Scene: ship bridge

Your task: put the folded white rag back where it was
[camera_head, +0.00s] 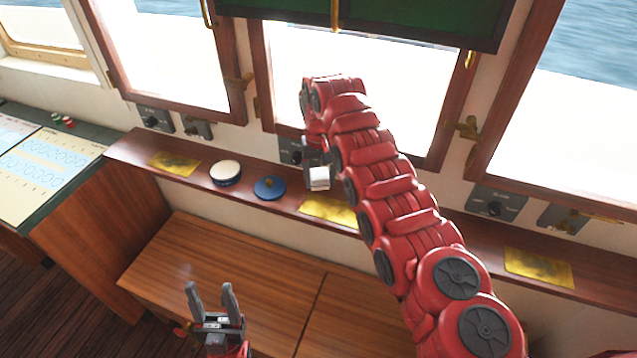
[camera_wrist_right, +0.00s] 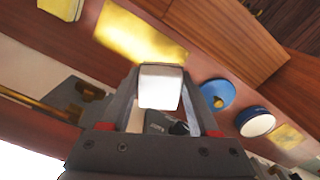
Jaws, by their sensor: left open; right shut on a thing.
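The folded white rag (camera_head: 319,178) is a small white block between the fingers of my right gripper (camera_head: 318,165), over the window ledge. It also shows in the right wrist view (camera_wrist_right: 160,87), gripped between the two dark fingers. Whether it touches the ledge is hard to tell. My left gripper (camera_head: 213,300) is open and empty, in front of the wooden bench and low in the view.
The wooden ledge (camera_head: 125,148) holds a white-topped blue round tin (camera_head: 226,173), a blue disc with a brass knob (camera_head: 270,188) and brass plates (camera_head: 174,163), (camera_head: 329,210). Windows rise behind it. The bench top (camera_head: 240,265) is clear.

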